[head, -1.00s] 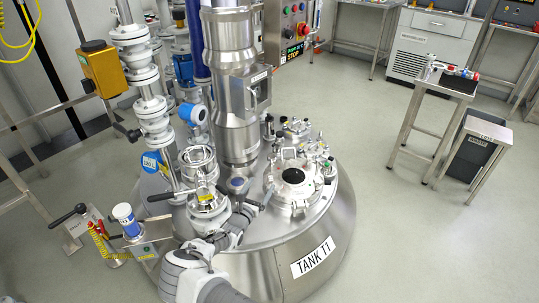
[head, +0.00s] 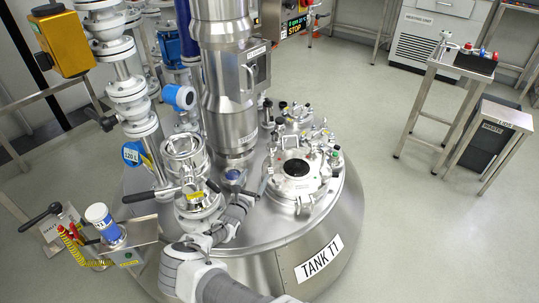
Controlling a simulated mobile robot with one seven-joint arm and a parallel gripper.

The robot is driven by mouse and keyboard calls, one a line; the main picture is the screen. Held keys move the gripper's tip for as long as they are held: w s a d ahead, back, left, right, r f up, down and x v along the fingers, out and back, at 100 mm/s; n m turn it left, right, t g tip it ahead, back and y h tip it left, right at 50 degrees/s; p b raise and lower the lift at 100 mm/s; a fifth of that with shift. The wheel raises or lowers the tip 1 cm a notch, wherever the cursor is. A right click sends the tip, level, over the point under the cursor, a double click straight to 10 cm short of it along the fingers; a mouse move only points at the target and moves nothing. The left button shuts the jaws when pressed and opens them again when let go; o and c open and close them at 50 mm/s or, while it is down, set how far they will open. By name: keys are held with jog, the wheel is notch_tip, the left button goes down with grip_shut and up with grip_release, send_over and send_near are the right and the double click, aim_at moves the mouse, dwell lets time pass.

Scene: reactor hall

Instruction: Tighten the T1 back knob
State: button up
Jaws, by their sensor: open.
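Tank T1 (head: 345,235) is a large steel vessel with the label TANK T1 (head: 318,260) on its front. On its top, right of centre, is a round hatch (head: 296,192) with a dark glass in the middle. Small fittings and knobs (head: 335,155) stand around the hatch, one with a green top. Which one is the back knob I cannot tell. My gripper (head: 262,188) is over the tank top, at the left edge of the hatch. It is open, and it is small and partly hidden by my arm. I cannot tell whether it touches anything.
A thick steel column (head: 225,90) rises just behind my gripper. Left of it are a sight-glass fitting (head: 185,158), valve pipes and a blue gauge (head: 180,97). A small table (head: 445,62) and a bin (head: 490,140) stand at right. The floor between is clear.

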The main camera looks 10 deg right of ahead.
aim_at(269, 149)
jog(key=b+x, duration=0.2)
jog(key=x, duration=0.3)
jog(key=b+x, duration=0.3)
jog(key=x, duration=0.2)
jog(key=b+x, duration=0.2)
jog(key=x, duration=0.3)
jog(key=shift+w+d+f, duration=0.1)
jog(key=shift+w+f, duration=0.15)
jog(key=shift+f, duration=0.05)
jog(key=shift+r+b+x, duration=0.2)
jog(key=shift+b+x, duration=0.45)
jog(key=shift+x, duration=0.3)
jog(key=c, duration=1.4)
jog(key=shift+o, duration=0.2)
jog(key=shift+w+f, duration=0.1)
